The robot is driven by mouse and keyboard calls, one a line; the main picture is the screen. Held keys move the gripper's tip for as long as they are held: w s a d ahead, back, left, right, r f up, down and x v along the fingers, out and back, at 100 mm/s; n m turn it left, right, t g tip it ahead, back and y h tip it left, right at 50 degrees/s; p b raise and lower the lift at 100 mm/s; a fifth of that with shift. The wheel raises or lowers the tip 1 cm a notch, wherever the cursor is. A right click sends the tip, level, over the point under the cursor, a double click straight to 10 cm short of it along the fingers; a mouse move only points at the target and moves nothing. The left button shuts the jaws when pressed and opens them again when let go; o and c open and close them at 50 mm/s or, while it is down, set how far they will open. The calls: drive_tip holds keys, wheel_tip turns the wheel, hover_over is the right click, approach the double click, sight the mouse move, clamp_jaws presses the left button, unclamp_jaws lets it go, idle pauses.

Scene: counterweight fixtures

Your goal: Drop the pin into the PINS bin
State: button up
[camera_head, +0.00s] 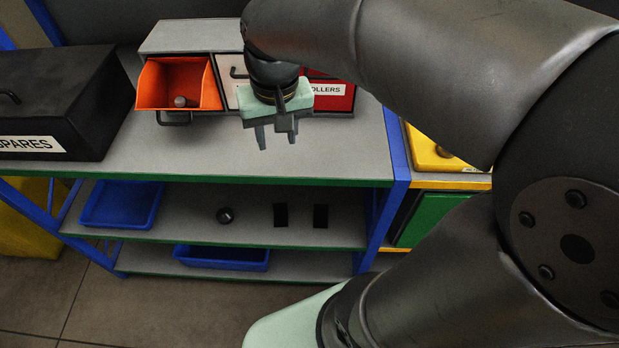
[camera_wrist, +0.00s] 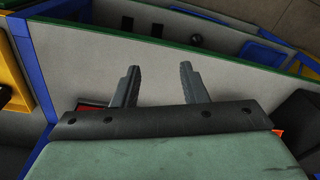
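My gripper (camera_head: 276,138) hangs over the bench in front of the drawer unit, fingers pointing down. In the wrist view my gripper (camera_wrist: 159,72) is open, with nothing between its fingers. An open orange bin (camera_head: 154,82) sits at the left of the drawer unit. A small grey cylindrical piece (camera_head: 180,101) is inside it; I cannot tell for sure that it is the pin. No PINS label can be read in either view; my gripper and arm cover part of the drawer unit.
A black SPARES box (camera_head: 60,95) stands at left. A red drawer (camera_head: 340,102) has a label ending in "OLLERS". The shelf below holds a blue tray (camera_head: 122,205), a dark round piece (camera_head: 225,215) and two black blocks (camera_head: 281,215). The bench front is clear.

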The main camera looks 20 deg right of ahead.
drive_tip(key=s+d+f+n, duration=0.1)
drive_tip(key=s+d+f, duration=0.1)
drive_tip(key=s+f, duration=0.4)
drive_tip(key=s, duration=0.4)
drive_tip(key=shift+f, duration=0.4)
drive_tip(key=shift+s+d, duration=0.1)
